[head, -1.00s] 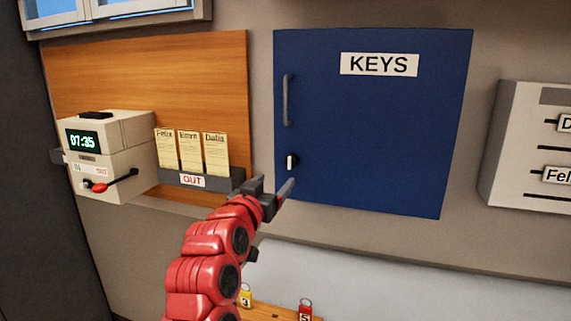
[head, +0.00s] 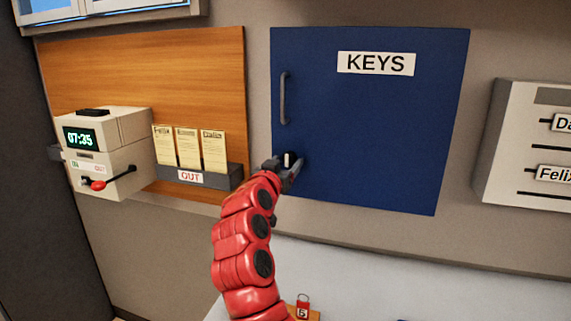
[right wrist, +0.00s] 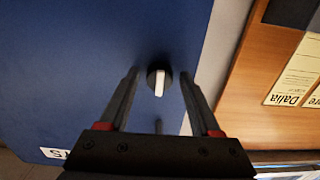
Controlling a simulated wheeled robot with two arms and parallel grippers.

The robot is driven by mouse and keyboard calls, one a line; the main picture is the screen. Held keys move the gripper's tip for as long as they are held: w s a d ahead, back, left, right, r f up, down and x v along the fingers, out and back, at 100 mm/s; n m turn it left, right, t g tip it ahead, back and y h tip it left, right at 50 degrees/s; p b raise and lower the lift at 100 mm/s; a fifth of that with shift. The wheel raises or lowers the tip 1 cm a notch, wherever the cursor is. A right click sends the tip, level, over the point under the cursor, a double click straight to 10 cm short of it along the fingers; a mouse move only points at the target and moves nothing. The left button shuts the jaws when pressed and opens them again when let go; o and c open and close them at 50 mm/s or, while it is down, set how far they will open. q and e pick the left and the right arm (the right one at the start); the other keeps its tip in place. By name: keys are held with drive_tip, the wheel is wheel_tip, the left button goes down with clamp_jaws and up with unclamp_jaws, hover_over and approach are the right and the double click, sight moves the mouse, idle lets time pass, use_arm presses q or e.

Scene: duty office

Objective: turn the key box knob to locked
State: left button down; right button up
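The blue key box (head: 365,130) hangs on the wall with its door shut and a KEYS label near the top. Its knob (head: 288,160) sits low on the left side of the door; in the right wrist view the knob (right wrist: 159,82) is a dark disc with a white bar. The bar looks upright in the head view. My right gripper (head: 287,168) is at the knob. In the right wrist view its two fingers (right wrist: 159,88) are apart, one on each side of the knob, with gaps between. My left gripper is not in view.
A grey door handle (head: 283,98) is above the knob. To the left are a card rack (head: 205,180) marked OUT and a time clock (head: 108,150) with a red-tipped lever. A white name board (head: 525,145) is at the right. A red key tag (head: 303,308) shows below.

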clamp_jaws()
drive_tip(key=n+b, duration=0.2)
drive_tip(key=n, duration=0.1)
drive_tip(key=n+b, duration=0.1)
drive_tip(key=n, duration=0.4)
drive_tip(key=shift+d+b, duration=0.1)
drive_tip(key=shift+b, duration=0.2)
drive_tip(key=n, duration=0.4)
drive_tip(key=shift+s+r+b, duration=0.1)
drive_tip(key=shift+r+b, duration=0.05)
drive_tip(key=shift+b, duration=0.2)
drive_tip(key=n, duration=0.5)
drive_tip(key=shift+d+r+n, duration=0.1)
drive_tip(key=shift+n, duration=0.3)
